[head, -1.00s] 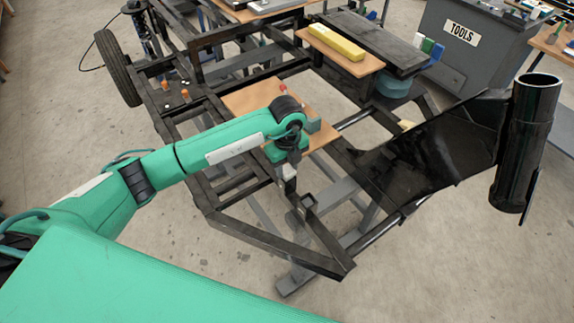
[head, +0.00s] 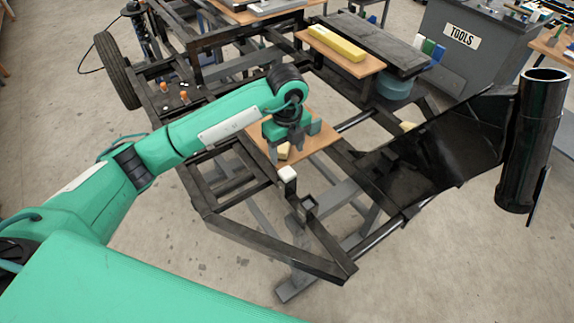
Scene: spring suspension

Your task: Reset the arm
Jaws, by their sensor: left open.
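My left arm comes in from the left, and its green and grey left gripper (head: 285,152) hangs over the wooden board on the frame. It is open. A small pale yellow block (head: 284,153) shows at its fingertips; I cannot tell whether they touch it. A small white-topped piece (head: 287,174) stands on the black frame rail just in front of the gripper, apart from it. A square black socket (head: 308,204) sits further along that rail. My right gripper is not in view.
The black vehicle frame (head: 270,238) fills the middle. A wooden board (head: 322,140) lies on it below the gripper. A black curved panel and upright tube (head: 528,140) stand right. A yellow block (head: 337,43) lies on another board behind. The grey TOOLS cabinet (head: 440,60) stands behind right.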

